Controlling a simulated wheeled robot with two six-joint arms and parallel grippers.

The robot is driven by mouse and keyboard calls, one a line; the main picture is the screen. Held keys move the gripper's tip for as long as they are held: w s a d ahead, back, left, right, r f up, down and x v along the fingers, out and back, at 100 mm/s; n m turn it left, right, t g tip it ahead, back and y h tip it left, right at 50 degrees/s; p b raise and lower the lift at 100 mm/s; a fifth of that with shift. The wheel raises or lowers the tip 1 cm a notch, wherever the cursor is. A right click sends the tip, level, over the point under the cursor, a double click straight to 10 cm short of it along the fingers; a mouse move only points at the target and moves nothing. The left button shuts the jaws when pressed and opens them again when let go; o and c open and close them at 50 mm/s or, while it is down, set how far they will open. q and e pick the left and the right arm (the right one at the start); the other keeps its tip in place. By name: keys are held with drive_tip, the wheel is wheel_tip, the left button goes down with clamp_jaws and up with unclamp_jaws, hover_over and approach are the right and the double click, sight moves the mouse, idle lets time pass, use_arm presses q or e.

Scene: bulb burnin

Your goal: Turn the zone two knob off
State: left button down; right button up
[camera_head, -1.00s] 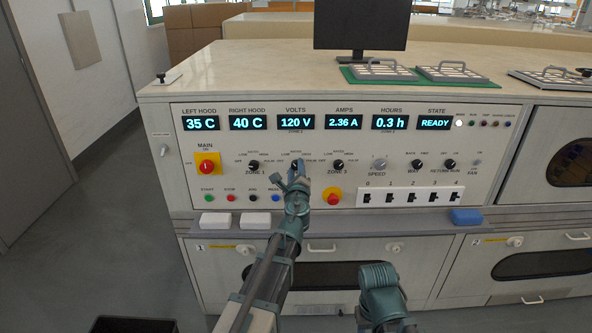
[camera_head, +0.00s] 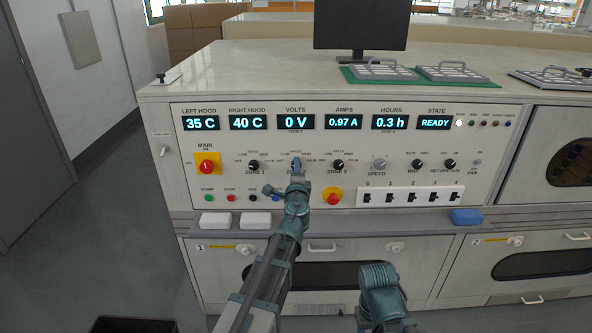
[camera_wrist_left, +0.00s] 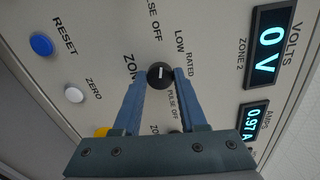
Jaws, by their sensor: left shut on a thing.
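The zone two knob (camera_wrist_left: 160,72) is a small round black knob with a white pointer line, on the pale control panel. In the left wrist view it sits between the two blue fingertips of my left gripper (camera_wrist_left: 162,78), which is shut on it. In the head view my left gripper (camera_head: 297,167) covers most of the knob and its label. The volts display (camera_head: 296,122), marked zone 2, reads 0 V; it also shows in the left wrist view (camera_wrist_left: 272,48). My right gripper is not in view.
The zone 1 knob (camera_head: 253,165) and zone 3 knob (camera_head: 338,165) flank the gripper. A red emergency button (camera_head: 333,198) is at lower right, and the red main switch (camera_head: 207,166) at left. The amps display (camera_head: 343,122) reads 0.97 A. White blocks lie on the ledge below.

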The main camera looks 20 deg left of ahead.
use_arm(q)
drive_tip(key=shift+n, duration=0.6)
drive_tip(key=shift+s, duration=0.1)
drive_tip(key=shift+c, duration=2.2)
unclamp_jaws()
